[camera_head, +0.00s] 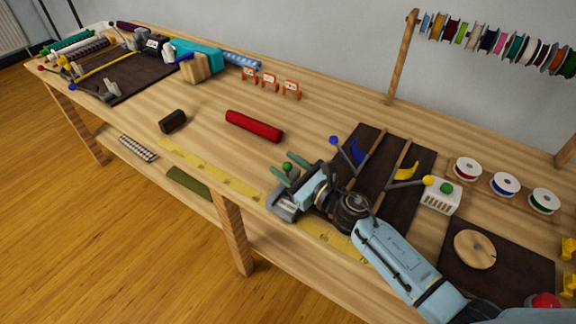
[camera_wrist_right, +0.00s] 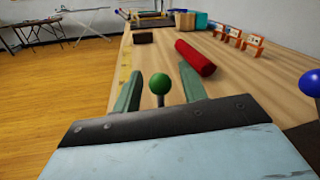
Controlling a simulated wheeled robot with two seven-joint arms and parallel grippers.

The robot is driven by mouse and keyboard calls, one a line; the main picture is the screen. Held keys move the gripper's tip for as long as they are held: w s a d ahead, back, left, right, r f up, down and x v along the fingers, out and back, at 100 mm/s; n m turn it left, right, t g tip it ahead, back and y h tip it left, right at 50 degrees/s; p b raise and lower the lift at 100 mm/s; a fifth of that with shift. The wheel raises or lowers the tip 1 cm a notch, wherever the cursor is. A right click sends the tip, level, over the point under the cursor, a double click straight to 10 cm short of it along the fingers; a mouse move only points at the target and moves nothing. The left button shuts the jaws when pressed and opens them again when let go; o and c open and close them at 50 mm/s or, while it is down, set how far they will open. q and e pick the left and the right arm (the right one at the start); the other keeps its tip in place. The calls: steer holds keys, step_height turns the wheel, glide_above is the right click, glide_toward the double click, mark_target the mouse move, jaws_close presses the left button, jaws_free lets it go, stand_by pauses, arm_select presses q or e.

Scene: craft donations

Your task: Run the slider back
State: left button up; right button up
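A round green knob (camera_head: 287,167) on a short stem shows at the front part of the workbench; I take it for the slider's handle, but its track is hidden. My right gripper (camera_head: 289,169) reaches over the bench, its two green fingers spread on either side of the knob. In the right wrist view the green knob (camera_wrist_right: 160,84) stands between the fingertips of my right gripper (camera_wrist_right: 160,92), with a gap on each side. The stem's lower part is hidden behind the gripper body. My left gripper is not in view.
A red roll (camera_head: 254,126) and a dark block (camera_head: 173,121) lie on the bench ahead. Blue (camera_head: 333,140) and yellow (camera_head: 428,181) ball-ended levers stand right of the gripper, by a dark mat (camera_head: 371,143). Bare wood lies between the roll and gripper.

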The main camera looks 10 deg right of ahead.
steer(key=v, duration=0.6)
steer(key=shift+s+d+f, duration=0.15)
steer(key=shift+s, duration=0.1)
steer(key=b+v, duration=0.1)
steer(key=v, duration=0.4)
steer(key=shift+s+d, duration=0.25)
steer(key=shift+s, duration=0.05)
steer(key=shift+s+d, duration=0.25)
steer(key=shift+s, duration=0.25)
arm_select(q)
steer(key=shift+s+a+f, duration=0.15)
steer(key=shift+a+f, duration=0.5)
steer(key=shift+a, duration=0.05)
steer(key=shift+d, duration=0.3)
